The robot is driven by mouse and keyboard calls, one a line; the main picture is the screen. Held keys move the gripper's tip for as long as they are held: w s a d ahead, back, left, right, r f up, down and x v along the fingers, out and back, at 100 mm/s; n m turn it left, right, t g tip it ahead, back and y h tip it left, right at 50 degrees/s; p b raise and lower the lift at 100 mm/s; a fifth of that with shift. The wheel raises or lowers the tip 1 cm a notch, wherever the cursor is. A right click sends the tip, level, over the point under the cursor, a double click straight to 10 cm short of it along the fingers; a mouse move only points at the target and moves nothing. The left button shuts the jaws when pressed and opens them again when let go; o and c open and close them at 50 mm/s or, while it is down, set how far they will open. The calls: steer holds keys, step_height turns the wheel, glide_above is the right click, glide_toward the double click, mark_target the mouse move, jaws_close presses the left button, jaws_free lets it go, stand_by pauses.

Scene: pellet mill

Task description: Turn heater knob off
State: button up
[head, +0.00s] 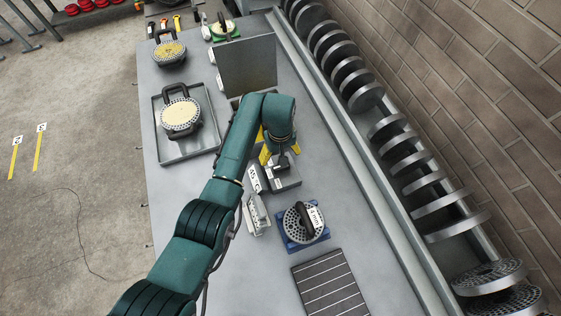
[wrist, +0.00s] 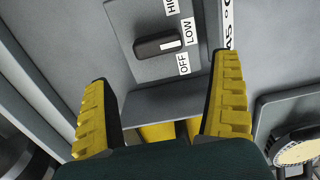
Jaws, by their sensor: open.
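The heater knob (wrist: 156,45) is a black bar on a grey panel (wrist: 125,70) in the wrist view. Its white mark is at the right end and points toward the LOW label (wrist: 190,31). The OFF label (wrist: 184,63) lies nearer to me, and the HIGH label (wrist: 171,6) is cut by the top edge. My gripper (wrist: 162,74) is open, with yellow fingers either side of the panel's near part, and holds nothing. In the head view my gripper (head: 280,153) is over the grey heater box (head: 287,184); the knob is not clear there.
A perforated disc (head: 296,224) with a handle sits on a blue base near the box. A slotted dark mat (head: 330,286) lies nearer. A tray (head: 205,147) holds another disc at left. A rack of discs (head: 385,127) lines the right wall. An upright grey plate (head: 248,65) stands behind my arm.

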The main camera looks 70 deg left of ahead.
mark_target(281, 167)
step_height(281, 167, down, 6)
steer(key=shift+f, duration=0.25)
steer(key=shift+c, duration=0.3)
steer(key=c, duration=1.1)
steer(key=shift+m, duration=0.3)
steer(key=m, duration=0.5)
steer(key=shift+w+b, duration=0.3)
steer(key=shift+b, duration=0.05)
steer(key=m, duration=0.6)
steer(key=shift+w+d+r, duration=0.1)
steer(key=shift+w+d, duration=0.05)
steer(key=shift+d, duration=0.05)
steer(key=shift+m, duration=0.3)
